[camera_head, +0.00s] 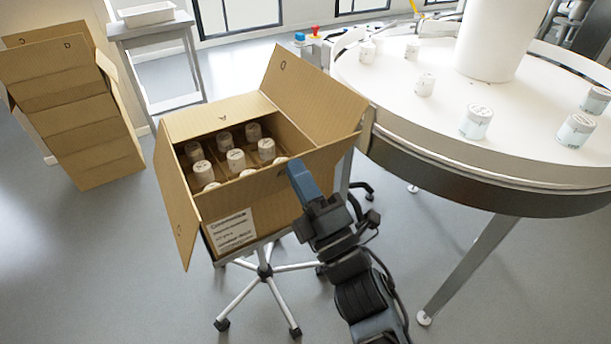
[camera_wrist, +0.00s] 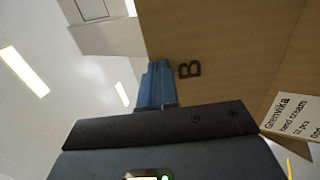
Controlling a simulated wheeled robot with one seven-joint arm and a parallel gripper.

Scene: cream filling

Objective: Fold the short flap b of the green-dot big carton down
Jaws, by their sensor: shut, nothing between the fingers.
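The open big carton (camera_head: 222,212) stands on a wheeled stool in the head view, with several white jars (camera_head: 236,160) inside. No green dot shows. A marked flap (camera_head: 300,85) stands up at the back right, and another flap (camera_head: 172,195) hangs out at the left.
A round white table (camera_head: 505,130) with several jars stands close on the right. Another open carton (camera_head: 80,120) stands on the floor at the left. A small grey table (camera_head: 150,30) with a white tray is behind. The floor at front left is clear.

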